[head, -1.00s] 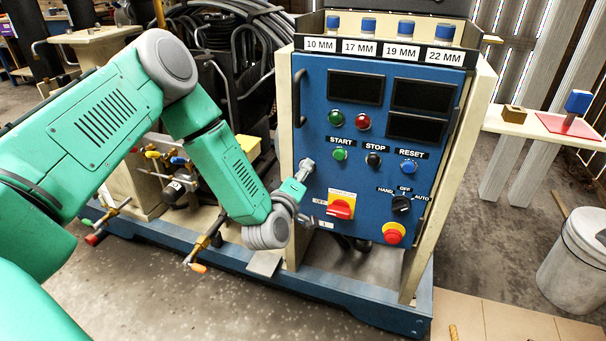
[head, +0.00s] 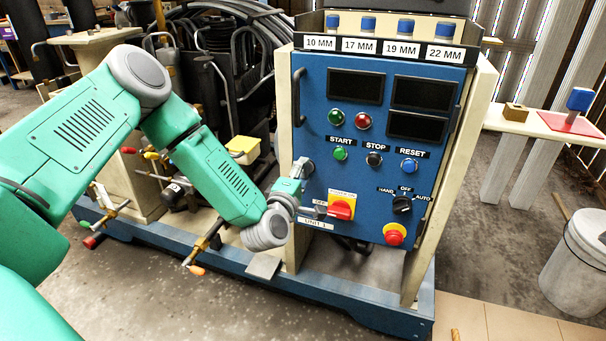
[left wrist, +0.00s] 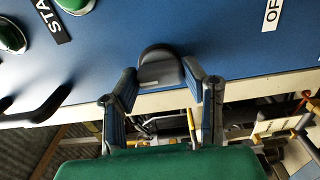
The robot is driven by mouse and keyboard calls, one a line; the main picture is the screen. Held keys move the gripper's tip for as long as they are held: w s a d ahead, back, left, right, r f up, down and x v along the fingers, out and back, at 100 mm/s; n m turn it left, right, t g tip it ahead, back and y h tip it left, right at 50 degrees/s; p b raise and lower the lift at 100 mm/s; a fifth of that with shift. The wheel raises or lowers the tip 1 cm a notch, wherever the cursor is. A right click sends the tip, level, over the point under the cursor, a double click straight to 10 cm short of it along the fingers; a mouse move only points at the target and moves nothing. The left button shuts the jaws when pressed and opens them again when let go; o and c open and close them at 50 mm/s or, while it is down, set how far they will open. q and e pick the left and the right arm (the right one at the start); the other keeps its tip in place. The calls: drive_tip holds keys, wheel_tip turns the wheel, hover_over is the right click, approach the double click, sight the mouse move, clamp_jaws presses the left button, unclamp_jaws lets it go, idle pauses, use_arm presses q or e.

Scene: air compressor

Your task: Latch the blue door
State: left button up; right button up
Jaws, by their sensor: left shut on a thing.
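The blue door (head: 385,168) fills the front of the control cabinet and lies flat in its pale frame, as far as I can see. A grey latch (head: 305,168) sits at its left edge, left of the START button. My left gripper (head: 308,190) is at this edge, shut on the latch. In the left wrist view, the dark rounded latch (left wrist: 158,68) sits between the two fingertips (left wrist: 168,80), with the blue door (left wrist: 235,35) behind. The fingers hide part of the latch's sides. My right gripper is not in view.
A red rotary switch (head: 341,208) is close to the right of my gripper. A black handle (head: 299,97) stands above it on the door. A clamp with an orange tip (head: 205,250) stands on the blue base at left. Open floor lies in front.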

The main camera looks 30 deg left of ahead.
use_arm(q)
drive_tip(key=shift+s+f, duration=0.1)
drive_tip(key=shift+f, duration=0.15)
drive_tip(key=o, duration=1.2)
drive_tip(key=shift+c, duration=0.2)
drive_tip(key=shift+a, duration=0.1)
drive_tip(key=shift+r, duration=0.1)
drive_tip(key=shift+s, duration=0.1)
drive_tip(key=v, duration=1.1)
drive_tip(key=shift+s, duration=0.3)
